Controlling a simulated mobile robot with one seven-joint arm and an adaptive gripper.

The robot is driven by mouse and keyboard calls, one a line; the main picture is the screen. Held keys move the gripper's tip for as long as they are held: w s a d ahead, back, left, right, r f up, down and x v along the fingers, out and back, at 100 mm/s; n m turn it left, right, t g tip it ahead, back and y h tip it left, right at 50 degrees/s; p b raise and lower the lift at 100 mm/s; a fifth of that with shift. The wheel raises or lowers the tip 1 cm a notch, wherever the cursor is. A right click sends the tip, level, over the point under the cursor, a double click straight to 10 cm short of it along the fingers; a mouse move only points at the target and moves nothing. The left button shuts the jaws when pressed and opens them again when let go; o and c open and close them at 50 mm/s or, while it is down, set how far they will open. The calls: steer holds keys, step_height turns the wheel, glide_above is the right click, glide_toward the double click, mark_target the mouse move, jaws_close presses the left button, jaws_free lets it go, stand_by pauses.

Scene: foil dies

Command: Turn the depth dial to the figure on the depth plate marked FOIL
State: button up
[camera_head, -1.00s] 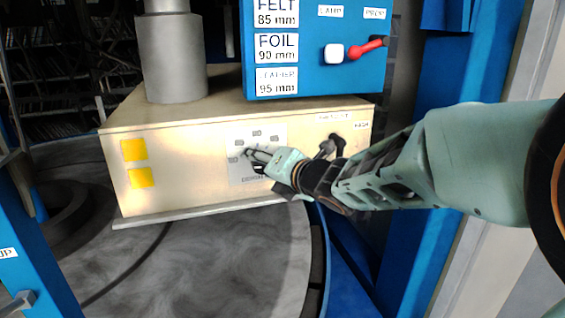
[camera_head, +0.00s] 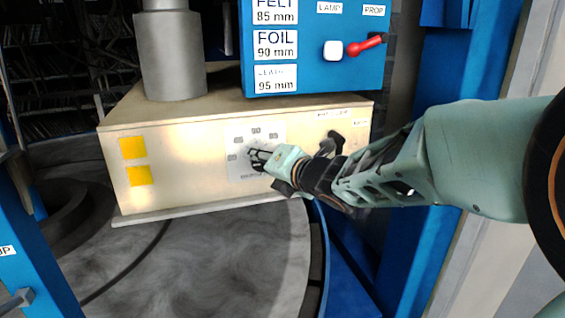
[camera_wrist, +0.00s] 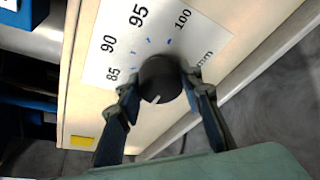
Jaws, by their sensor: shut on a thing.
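The depth dial is a round black knob (camera_wrist: 160,80) on a white scale plate (camera_wrist: 112,58) marked 85, 90, 95, 100 and mm, with small blue ticks. A short white line shows on the knob at its lower edge in the wrist view, on the side away from the figures. The scale plate also shows in the head view (camera_head: 236,172). My gripper (camera_wrist: 164,88) has one finger on each side of the knob and is shut on it. In the head view my gripper (camera_head: 258,158) covers the dial. The depth plate's FOIL label (camera_head: 275,45) reads 90 mm.
Above is a blue box (camera_head: 318,75) with a white button (camera_head: 333,51) and a red lever (camera_head: 366,45). A grey round table (camera_head: 200,260) lies below.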

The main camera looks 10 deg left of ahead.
steer(key=shift+f, duration=0.1)
steer(key=m+b, duration=0.1)
steer(key=m+y+b, duration=0.1)
steer(key=m+b, duration=0.1)
steer(key=shift+f+y, duration=0.2)
steer(key=shift+y, duration=0.1)
steer(key=m+b, duration=0.2)
steer(key=m+y+b, duration=0.1)
steer(key=m+b, duration=0.1)
steer(key=b, duration=0.1)
steer(key=shift+t+y, duration=0.3)
steer(key=shift+t, duration=0.1)
steer(key=m+t+y+b, duration=0.1)
steer(key=m+b, duration=0.3)
steer(key=b, duration=0.1)
steer(key=shift+f+m+b, duration=0.1)
steer(key=shift+m+b, duration=0.2)
steer(key=shift+b, duration=0.05)
steer(key=m+t+b, duration=0.1)
steer(key=m+b, duration=0.2)
steer(key=b, duration=0.1)
steer(key=shift+m+t, duration=0.4)
steer(key=shift+r+m+b, duration=0.25)
steer(key=shift+m+b, duration=0.1)
steer(key=shift+m, duration=0.05)
steer(key=shift+r, duration=0.1)
